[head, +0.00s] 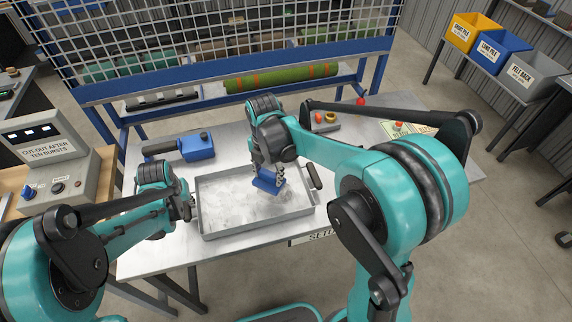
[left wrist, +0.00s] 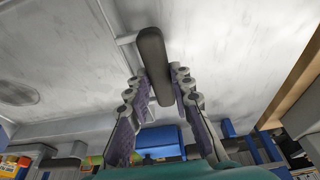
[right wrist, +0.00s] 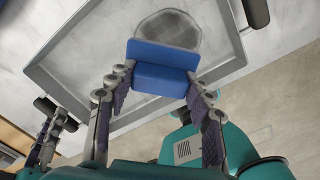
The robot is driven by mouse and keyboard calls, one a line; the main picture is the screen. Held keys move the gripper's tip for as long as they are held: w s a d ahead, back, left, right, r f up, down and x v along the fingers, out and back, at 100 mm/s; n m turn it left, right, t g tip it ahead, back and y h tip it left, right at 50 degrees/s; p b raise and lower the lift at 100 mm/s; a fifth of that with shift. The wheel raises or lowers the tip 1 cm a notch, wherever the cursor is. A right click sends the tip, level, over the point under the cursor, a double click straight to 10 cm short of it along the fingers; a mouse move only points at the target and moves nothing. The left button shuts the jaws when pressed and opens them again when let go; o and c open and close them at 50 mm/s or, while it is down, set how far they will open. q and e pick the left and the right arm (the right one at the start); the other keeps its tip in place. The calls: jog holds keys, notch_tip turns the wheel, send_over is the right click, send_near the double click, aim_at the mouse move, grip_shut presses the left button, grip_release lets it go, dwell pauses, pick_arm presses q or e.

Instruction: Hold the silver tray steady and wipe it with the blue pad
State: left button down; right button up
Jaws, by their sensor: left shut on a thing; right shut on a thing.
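The silver tray (head: 258,229) lies on the metal table, its floor covered in whitish smears. It has a dark handle at each side. My left gripper (head: 190,207) is shut on the tray's left dark handle (left wrist: 154,55), which shows between its fingers in the left wrist view. My right gripper (head: 268,170) is shut on the blue pad (head: 268,185) inside the tray, right of its middle. In the right wrist view the pad (right wrist: 163,55) is between the fingers, beside a round greyish patch (right wrist: 170,27) on the tray floor. I cannot tell whether the pad touches the floor.
A blue tool (head: 197,147) lies behind the tray on the table (head: 150,258). A small button box (head: 322,121) stands at the back right. A green roll (head: 282,78) lies on the rack behind. A control box (head: 50,150) is at the left. Labelled bins (head: 500,55) stand far right.

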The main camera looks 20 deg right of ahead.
jog(key=shift+f, duration=3.45)
jog(key=shift+d+f, duration=0.5)
jog(key=shift+c, duration=0.4)
jog(key=shift+d+f, duration=0.15)
jog(key=shift+d, duration=1.35)
jog(key=shift+a, duration=2.15)
jog(key=shift+w+d, duration=0.15)
jog(key=shift+w, duration=0.6)
jog(key=shift+w+d, duration=0.1)
jog(key=shift+w, duration=0.65)
jog(key=shift+d, duration=1.95)
jog(key=shift+a, duration=2.15)
jog(key=shift+d+r, duration=0.1)
jog(key=shift+r, duration=4.05)
